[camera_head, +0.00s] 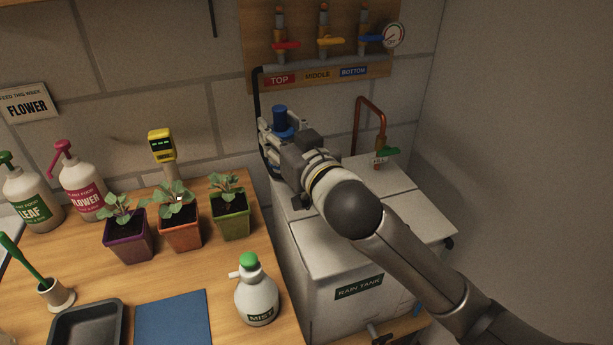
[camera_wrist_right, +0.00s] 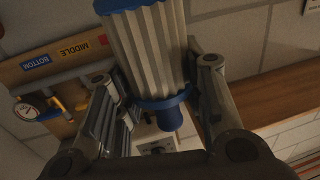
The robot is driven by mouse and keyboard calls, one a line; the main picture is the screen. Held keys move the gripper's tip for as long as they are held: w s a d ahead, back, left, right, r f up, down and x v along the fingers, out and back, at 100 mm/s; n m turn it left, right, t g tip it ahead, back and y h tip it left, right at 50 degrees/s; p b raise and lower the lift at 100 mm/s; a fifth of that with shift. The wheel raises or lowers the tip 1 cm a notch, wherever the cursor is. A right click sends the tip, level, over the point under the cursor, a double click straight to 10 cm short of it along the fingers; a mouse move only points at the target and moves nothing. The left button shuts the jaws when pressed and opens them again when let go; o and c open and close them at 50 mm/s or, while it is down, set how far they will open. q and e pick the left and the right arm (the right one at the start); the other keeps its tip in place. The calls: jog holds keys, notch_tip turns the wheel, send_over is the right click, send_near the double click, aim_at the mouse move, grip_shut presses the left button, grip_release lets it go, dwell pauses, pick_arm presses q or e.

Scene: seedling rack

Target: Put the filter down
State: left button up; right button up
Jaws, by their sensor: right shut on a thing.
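The filter is a pale pleated cylinder with blue ends. In the right wrist view the filter (camera_wrist_right: 150,50) is between the two fingers of my right gripper (camera_wrist_right: 160,98), which is shut on it. In the head view the filter's blue end (camera_head: 280,117) sticks up above my right gripper (camera_head: 275,138). The gripper is over the back left part of the white rain tank (camera_head: 335,245), in front of the wall. Most of the filter is hidden behind the gripper in the head view. My left gripper is in neither view.
The wooden bench (camera_head: 110,282) at left holds several potted seedlings, a mist bottle (camera_head: 257,300), a blue mat (camera_head: 173,318) and a black tray (camera_head: 88,325). Coloured valves (camera_head: 325,40) hang on the wall board.

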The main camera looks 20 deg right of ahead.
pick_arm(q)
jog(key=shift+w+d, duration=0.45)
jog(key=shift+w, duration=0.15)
pick_arm(e)
jog(key=w+d+f, duration=0.7)
jog(key=w+f, duration=0.2)
jog(key=f, duration=0.3)
jog(key=shift+w+d+f, duration=0.15)
jog(key=shift+w+d, duration=0.1)
jog(key=shift+d, duration=0.15)
jog(key=shift+f+b, duration=0.45)
jog(key=shift+f, duration=0.15)
jog(key=o, duration=1)
jog(key=shift+a+f, duration=0.1)
jog(key=shift+a, duration=0.05)
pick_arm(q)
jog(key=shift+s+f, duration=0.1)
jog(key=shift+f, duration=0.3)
